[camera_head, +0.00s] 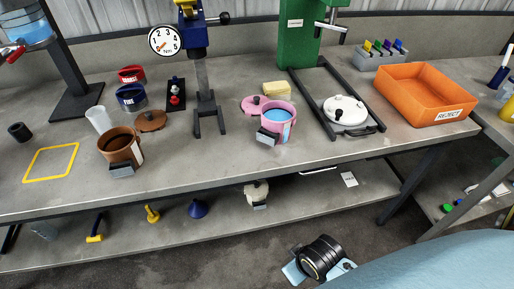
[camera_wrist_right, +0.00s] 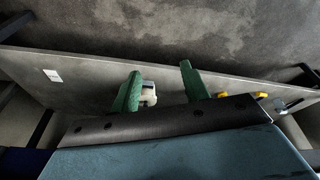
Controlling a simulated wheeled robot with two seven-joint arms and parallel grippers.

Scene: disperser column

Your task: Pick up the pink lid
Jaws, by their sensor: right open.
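The pink lid (camera_head: 254,105) lies flat on the bench in the head view. It has a small dark knob and rests just left of a pink pot (camera_head: 285,130), which partly hides its right edge. The pot is open and holds something blue. My right gripper shows in the right wrist view (camera_wrist_right: 160,72), its two green fingers apart with nothing gripped. It is well away from the lid, with the lower shelf (camera_wrist_right: 90,82) beyond the fingers. My left gripper is in neither view.
A grey stand (camera_head: 207,108) is to the left, and a green column (camera_head: 297,40) with a white lidded pot (camera_head: 345,110) to the right. An orange reject bin (camera_head: 425,93) stands farther right.

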